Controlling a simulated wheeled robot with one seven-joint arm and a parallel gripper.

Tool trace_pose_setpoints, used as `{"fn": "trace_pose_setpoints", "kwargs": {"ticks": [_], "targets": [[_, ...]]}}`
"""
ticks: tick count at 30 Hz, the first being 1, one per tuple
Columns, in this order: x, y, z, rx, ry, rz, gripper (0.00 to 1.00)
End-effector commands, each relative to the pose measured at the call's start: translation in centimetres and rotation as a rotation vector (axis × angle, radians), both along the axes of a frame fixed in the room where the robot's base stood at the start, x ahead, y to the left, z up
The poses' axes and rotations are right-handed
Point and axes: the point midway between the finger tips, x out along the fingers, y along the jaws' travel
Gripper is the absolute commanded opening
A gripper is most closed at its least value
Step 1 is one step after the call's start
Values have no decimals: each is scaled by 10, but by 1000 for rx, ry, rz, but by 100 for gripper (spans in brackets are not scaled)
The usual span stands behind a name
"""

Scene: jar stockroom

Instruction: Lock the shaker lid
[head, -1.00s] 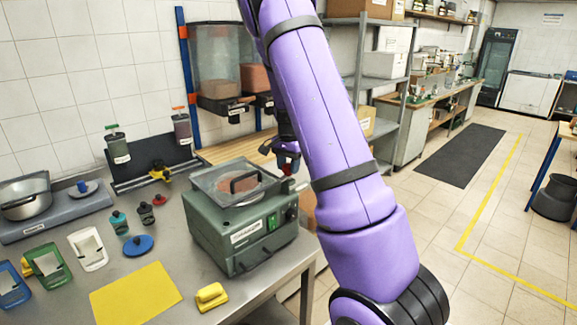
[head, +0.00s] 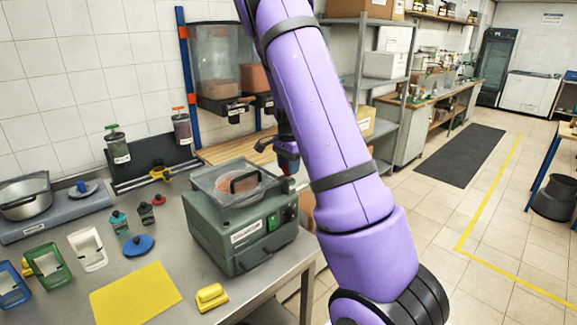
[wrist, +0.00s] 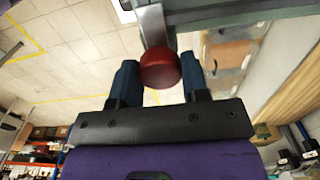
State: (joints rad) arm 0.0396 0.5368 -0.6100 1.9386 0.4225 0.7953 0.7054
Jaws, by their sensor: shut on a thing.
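The shaker is a green box-shaped machine (head: 240,235) at the table's right edge. Its clear lid (head: 222,186) with a black handle lies flat on top, over reddish contents. In the wrist view, a red knob (wrist: 160,66) sits at the end of a metal lever (wrist: 153,25) beside a grey-green edge. My gripper (wrist: 160,82) has its two blue fingers on either side of this knob and is shut on it. In the head view, my gripper (head: 288,163) is at the shaker's far right side, partly hidden by my purple arm, and the knob is hard to make out.
A grey shelf (head: 350,60) stands behind my arm. Open floor lies to the right.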

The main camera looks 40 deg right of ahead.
Motion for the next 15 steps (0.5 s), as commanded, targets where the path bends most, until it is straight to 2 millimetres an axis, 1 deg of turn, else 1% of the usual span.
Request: {"fn": "trace_pose_setpoints", "kwargs": {"ticks": [1,2,3,4,11,15], "targets": [[1,0,1,0,-2,0,49],[1,0,1,0,-2,0,56],[1,0,1,0,-2,0,65],[0,0,0,0,-2,0,67],[0,0,0,0,-1,0,67],[1,0,7,-1,-2,2,67]]}}
